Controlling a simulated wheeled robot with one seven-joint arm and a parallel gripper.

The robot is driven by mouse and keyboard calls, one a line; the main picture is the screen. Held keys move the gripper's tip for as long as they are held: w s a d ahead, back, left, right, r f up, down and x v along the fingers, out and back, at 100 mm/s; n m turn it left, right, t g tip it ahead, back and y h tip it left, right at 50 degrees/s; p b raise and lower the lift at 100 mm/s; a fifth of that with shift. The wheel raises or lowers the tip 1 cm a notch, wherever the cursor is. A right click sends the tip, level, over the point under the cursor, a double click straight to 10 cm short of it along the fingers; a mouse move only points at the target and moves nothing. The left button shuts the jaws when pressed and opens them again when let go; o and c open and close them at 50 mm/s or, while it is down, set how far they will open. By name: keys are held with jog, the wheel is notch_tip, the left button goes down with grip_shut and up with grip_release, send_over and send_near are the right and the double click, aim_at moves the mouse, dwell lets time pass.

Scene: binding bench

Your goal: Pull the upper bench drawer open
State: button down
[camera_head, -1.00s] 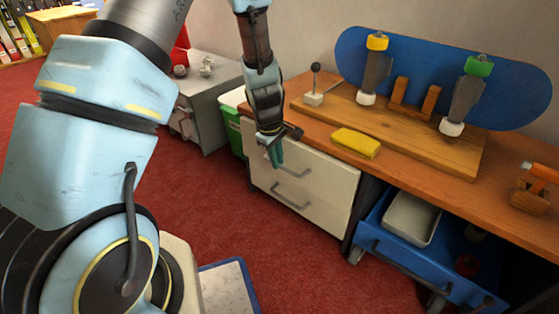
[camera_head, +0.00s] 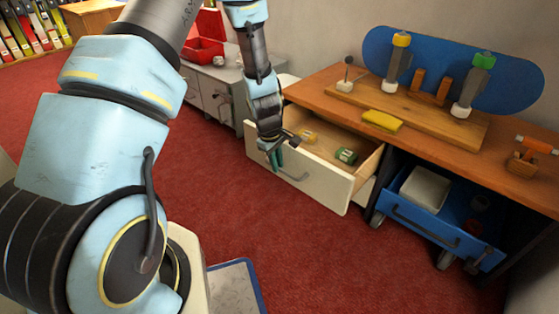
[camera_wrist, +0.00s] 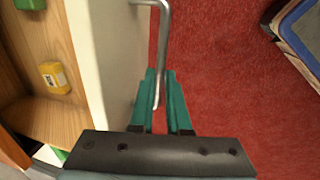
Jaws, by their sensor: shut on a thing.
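The upper bench drawer (camera_head: 331,184) stands pulled out from under the wooden bench top, with its inside showing. Its white front also fills part of the wrist view (camera_wrist: 105,60). My gripper (camera_head: 275,158) is at the drawer front, shut on the grey bar handle (camera_wrist: 164,45). In the wrist view its teal fingers (camera_wrist: 158,102) stand on either side of the handle's end. Inside the drawer lie a yellow item (camera_head: 308,136) and a green item (camera_head: 346,155). The yellow one also shows in the wrist view (camera_wrist: 54,77).
The bench top (camera_head: 330,96) carries a yellow block (camera_head: 382,121) and a wooden stand with a blue board (camera_head: 450,70). A blue cart (camera_head: 425,230) with a white tray stands under the bench, right of the drawer.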

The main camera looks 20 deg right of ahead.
jog(key=shift+s+a, duration=0.15)
jog(key=shift+a, duration=0.1)
jog(key=c, duration=0.9)
grip_release()
jog(key=r+p, duration=0.1)
jog(key=r, duration=0.2)
jog(key=a+r+p, duration=0.1)
jog(key=r, duration=0.3)
jog(key=s+r+p, duration=0.1)
jog(key=r, duration=0.2)
jog(key=shift+a+r+p, duration=0.3)
jog(key=shift+a+p, duration=0.1)
